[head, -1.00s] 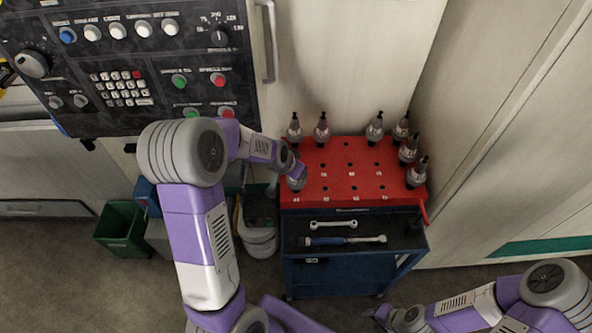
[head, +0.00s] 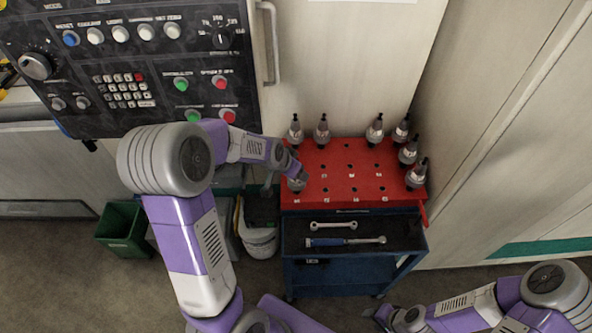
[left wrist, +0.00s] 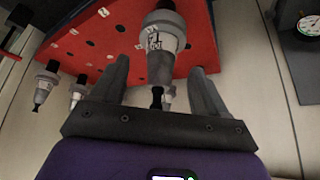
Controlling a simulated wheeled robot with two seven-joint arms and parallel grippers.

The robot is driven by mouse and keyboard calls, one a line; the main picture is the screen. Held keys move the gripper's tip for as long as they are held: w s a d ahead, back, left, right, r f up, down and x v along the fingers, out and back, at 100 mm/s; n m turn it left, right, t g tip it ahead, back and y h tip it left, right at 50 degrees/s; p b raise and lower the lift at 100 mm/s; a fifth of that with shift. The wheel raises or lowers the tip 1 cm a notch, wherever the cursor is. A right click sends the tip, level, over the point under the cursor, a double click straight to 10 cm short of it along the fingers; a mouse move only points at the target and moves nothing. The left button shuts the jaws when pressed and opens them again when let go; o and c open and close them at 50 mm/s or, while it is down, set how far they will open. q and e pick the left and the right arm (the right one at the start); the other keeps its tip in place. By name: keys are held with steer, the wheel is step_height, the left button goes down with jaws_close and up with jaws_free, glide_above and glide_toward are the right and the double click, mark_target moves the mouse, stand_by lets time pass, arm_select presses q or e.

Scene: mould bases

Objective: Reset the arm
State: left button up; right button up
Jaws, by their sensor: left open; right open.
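My left gripper (head: 300,172) is at the front left corner of the red tool rack (head: 345,180). It is open, and in the left wrist view its fingers (left wrist: 160,75) stand on either side of a grey tool holder (left wrist: 161,45). That holder shows in the head view (head: 296,185), partly hidden by the gripper. I cannot tell whether the fingers touch it.
Several other tool holders (head: 375,130) stand along the rack's back and right edges. Wrenches (head: 345,241) lie on the blue cart's (head: 330,275) shelf. A control panel (head: 130,70) stands at the left, with a green bin (head: 122,228) and a bucket (head: 260,243) below.

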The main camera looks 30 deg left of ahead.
arm_select(q)
steer(key=v, duration=0.4)
steer(key=shift+p, duration=0.3)
steer(key=shift+f, duration=0.1)
steer(key=s+d+f+n+g+h, duration=0.1)
steer(key=s+d+f+n+g, duration=0.1)
steer(key=s+d+f, duration=0.7)
steer(key=s+d+f+n+g+h, duration=0.2)
steer(key=s+d+f, duration=0.7)
steer(key=f, duration=0.7)
steer(key=shift+s+d+f+g+h, duration=0.25)
steer(key=shift+d+g, duration=0.45)
steer(key=shift+d, duration=0.5)
